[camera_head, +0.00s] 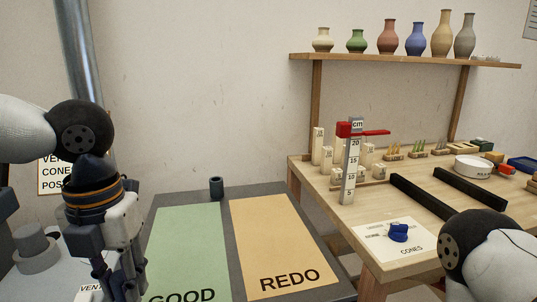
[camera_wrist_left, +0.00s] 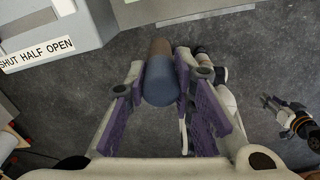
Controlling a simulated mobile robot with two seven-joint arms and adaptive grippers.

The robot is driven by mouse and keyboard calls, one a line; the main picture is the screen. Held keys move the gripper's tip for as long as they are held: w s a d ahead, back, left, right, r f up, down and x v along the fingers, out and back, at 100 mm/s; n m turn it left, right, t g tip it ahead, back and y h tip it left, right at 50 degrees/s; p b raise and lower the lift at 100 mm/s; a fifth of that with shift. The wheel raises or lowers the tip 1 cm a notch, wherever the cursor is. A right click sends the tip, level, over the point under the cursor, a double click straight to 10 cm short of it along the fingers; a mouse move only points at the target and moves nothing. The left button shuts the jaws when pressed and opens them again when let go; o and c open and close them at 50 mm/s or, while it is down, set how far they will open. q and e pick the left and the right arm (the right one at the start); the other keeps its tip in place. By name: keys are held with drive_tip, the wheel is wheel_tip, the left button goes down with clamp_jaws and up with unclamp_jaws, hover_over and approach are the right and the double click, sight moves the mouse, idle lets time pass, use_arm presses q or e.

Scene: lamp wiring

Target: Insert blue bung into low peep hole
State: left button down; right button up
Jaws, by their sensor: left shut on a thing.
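The blue bung (camera_wrist_left: 160,82), a dull blue plug with a brown end, sits between the purple-padded fingers of my left gripper (camera_wrist_left: 160,90) in the left wrist view. The gripper is shut on it, and its brown end points away from the wrist. In the head view my left gripper (camera_head: 126,284) points down at the bottom left; its fingertips and the bung are cut off or hidden there. My right gripper (camera_wrist_left: 284,108) shows small at the right of the left wrist view; its finger gap is unclear. No peep hole can be made out in either view.
A pale box labelled SHUT HALF OPEN (camera_wrist_left: 45,22) is at the wrist view's top left. A grey table has green GOOD (camera_head: 188,250) and tan REDO (camera_head: 278,245) areas, both clear, with a dark cup (camera_head: 216,187) behind. A wooden bench (camera_head: 330,192) stands right.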

use_arm(q)
drive_tip(key=f+m, duration=0.1)
drive_tip(key=m, duration=0.2)
drive_tip(key=f+m, duration=0.1)
drive_tip(key=m, duration=0.3)
drive_tip(key=f+m, duration=0.1)
drive_tip(key=m, duration=0.2)
drive_tip(key=shift+s+d+f, duration=0.1)
drive_tip(key=shift+s+d, duration=0.15)
drive_tip(key=shift+d, duration=0.15)
wheel_tip(320, 180, down, 7)
drive_tip(key=s+d+m, duration=0.2)
drive_tip(key=m, duration=2.4)
drive_tip(key=shift+s, duration=0.2)
